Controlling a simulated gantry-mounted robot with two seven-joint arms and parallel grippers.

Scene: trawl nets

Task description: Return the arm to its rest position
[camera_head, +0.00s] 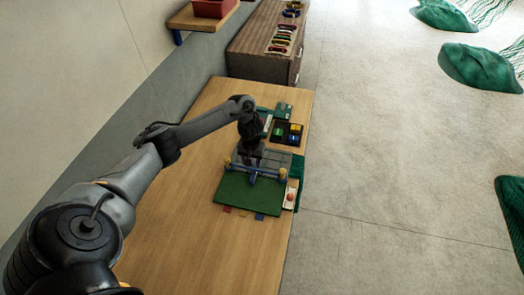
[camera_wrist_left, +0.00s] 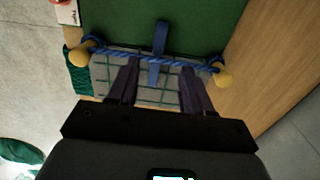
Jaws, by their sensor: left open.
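My left gripper (camera_head: 254,166) hangs over the net panel on the wooden table (camera_head: 180,195). In the left wrist view its two dark fingers (camera_wrist_left: 157,88) are apart, with nothing held between them. Beyond the fingertips are a grey panel with green net lines (camera_wrist_left: 144,84), a blue rope (camera_wrist_left: 140,57) strung between two yellow knobs, and a blue strap (camera_wrist_left: 160,40) over the rope. I cannot tell whether the fingers touch the panel. The green mat (camera_head: 240,196) lies in front of it. My right gripper is not in view.
A black tray (camera_head: 277,142) with coloured pieces stands behind the panel. A white plate with a red button (camera_head: 291,196) is at the table's right edge. A wooden cabinet (camera_head: 257,52) stands behind. The table's left side is clear. Green net heaps (camera_head: 482,68) lie on the floor.

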